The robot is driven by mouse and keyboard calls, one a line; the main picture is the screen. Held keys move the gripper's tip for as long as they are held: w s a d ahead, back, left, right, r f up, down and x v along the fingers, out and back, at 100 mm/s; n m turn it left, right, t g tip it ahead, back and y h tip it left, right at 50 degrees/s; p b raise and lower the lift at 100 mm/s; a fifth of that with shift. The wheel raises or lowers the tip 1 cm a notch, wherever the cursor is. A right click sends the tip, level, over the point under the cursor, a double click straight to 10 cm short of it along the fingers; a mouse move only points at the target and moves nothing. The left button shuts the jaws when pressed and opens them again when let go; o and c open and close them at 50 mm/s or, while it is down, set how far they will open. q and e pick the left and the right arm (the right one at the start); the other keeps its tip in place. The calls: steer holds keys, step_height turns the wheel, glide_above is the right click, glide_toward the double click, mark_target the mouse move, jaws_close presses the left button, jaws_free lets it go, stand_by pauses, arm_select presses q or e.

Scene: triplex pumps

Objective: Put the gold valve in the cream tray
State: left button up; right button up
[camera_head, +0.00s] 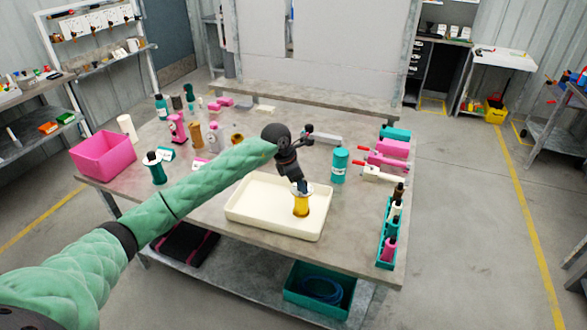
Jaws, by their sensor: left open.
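The gold valve (301,206) stands upright over the right part of the cream tray (262,227), inside its rim as seen from the head. My left gripper (301,188) is just above the valve's top, its jaws open. The jaws are small and partly hidden by the wrist, so I cannot tell whether they touch the valve. The cream tray lies on the table near its front edge. My right gripper is not in view.
A pink bin (104,155) stands at the table's left end. A teal canister (340,166) is right of the tray. A teal rack (388,238) with several bottles lines the right edge. Pink and teal blocks with red-handled clamps (380,174) lie behind it. Several bottles crowd the back left.

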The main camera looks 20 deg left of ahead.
arm_select(q)
steer(key=shift+r, duration=0.2)
steer(key=shift+s+a+r, duration=0.1)
steer(key=shift+a+r, duration=0.1)
steer(key=shift+r, duration=0.1)
steer(key=shift+b+v, duration=0.65)
steer(key=shift+v, duration=0.2)
steer(key=b+v, duration=0.3)
steer(key=v, duration=0.6)
steer(key=shift+r, duration=0.25)
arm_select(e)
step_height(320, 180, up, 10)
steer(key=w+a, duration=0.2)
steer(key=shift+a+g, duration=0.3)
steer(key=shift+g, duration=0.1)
